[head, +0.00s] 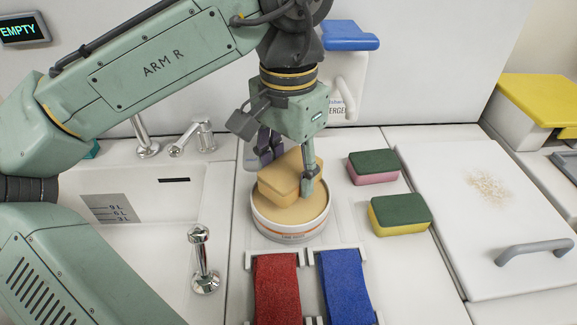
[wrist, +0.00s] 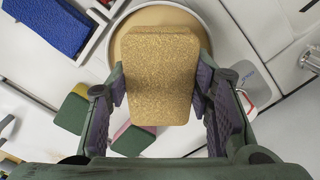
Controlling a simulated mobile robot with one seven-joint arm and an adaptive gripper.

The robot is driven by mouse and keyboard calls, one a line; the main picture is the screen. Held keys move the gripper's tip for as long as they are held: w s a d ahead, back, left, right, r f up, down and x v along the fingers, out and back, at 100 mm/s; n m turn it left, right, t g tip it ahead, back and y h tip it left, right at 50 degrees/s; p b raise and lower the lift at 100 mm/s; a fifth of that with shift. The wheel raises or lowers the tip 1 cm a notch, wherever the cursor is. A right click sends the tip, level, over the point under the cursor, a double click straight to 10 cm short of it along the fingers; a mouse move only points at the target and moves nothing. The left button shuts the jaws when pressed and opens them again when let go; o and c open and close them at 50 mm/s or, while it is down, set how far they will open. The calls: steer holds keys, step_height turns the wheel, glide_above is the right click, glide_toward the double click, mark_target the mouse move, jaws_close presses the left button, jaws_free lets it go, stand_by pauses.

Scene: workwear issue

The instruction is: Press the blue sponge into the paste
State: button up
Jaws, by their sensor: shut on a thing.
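My gripper (head: 290,175) is shut on a tan sponge (head: 278,184), with one finger on each side of it. The sponge also shows in the wrist view (wrist: 160,75) between the fingers; the faces I see are tan, not blue, and its underside is hidden. It is at the round white tub (head: 290,231) of tan paste (head: 307,206), over the back-left part of the paste in the head view. The sponge looks tilted there. Whether its lower face touches the paste I cannot tell. No blue sponge shows in either view.
A green-and-pink sponge (head: 373,168) and a green-and-yellow sponge (head: 399,214) lie right of the tub. Red (head: 277,290) and blue (head: 346,288) strips lie in front. A sink (head: 140,235) with taps is left. A white lid with a grey handle (head: 534,250) is right.

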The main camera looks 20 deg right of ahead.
mark_target(289, 169)
steer(key=shift+r+p, duration=1.75)
steer(key=shift+r, duration=0.3)
steer(key=shift+s+f, duration=0.1)
